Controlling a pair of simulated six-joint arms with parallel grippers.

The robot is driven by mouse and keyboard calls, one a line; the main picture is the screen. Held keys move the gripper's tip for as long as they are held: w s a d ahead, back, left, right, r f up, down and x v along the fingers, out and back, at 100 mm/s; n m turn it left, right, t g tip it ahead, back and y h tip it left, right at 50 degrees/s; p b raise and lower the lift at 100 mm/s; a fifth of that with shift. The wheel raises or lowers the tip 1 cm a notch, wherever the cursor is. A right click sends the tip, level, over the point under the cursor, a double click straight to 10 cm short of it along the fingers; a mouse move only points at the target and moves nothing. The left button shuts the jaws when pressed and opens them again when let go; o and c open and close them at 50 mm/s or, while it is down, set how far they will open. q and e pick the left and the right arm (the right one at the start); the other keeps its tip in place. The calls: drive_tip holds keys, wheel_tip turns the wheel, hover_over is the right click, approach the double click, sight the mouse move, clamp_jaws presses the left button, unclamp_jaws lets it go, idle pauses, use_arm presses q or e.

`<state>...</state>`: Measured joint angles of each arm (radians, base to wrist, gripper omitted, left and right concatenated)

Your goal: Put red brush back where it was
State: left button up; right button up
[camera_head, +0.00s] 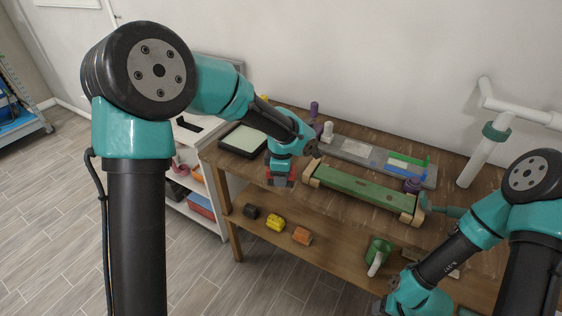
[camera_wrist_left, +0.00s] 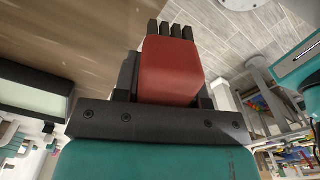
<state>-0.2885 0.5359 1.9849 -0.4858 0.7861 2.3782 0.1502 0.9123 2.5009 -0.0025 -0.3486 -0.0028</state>
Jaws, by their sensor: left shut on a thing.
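The red brush (camera_wrist_left: 172,72) is a red block with black bristle tufts. In the left wrist view it sits between the jaws of my left gripper (camera_wrist_left: 165,100), bristles pointing away from the wrist. In the head view my left gripper (camera_head: 281,183) points down at the left end of the wooden table, shut on the red brush, of which only a little red shows (camera_head: 292,173). Black (camera_head: 250,211), yellow (camera_head: 275,222) and orange (camera_head: 302,236) blocks stand in a row on the lower shelf (camera_head: 330,252). My right arm's end (camera_head: 400,303) is at the bottom edge, its jaws unclear.
A long green piece with wooden ends (camera_head: 360,193) lies on the tabletop beside my left gripper. Behind it is a grey tray (camera_head: 352,150) with coloured items. A dark-framed pad (camera_head: 243,140) is at the left. A green object with a white handle (camera_head: 380,246) is at lower right.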

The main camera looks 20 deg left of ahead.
use_arm(q)
drive_tip(key=w+a, duration=0.1)
drive_tip(key=w, duration=0.3)
drive_tip(key=w+a, duration=0.1)
drive_tip(key=w, duration=0.3)
drive_tip(key=w+a+f, duration=0.1)
drive_tip(key=w, duration=0.2)
drive_tip(key=shift+w+a, duration=0.2)
drive_tip(key=shift+w, duration=0.2)
drive_tip(key=shift+w, duration=0.15)
drive_tip(key=shift+w+a+f, duration=0.15)
drive_tip(key=shift+f, duration=1.7)
drive_tip(key=shift+f, duration=0.15)
drive_tip(key=o, duration=0.8)
drive_tip(key=shift+o, duration=0.2)
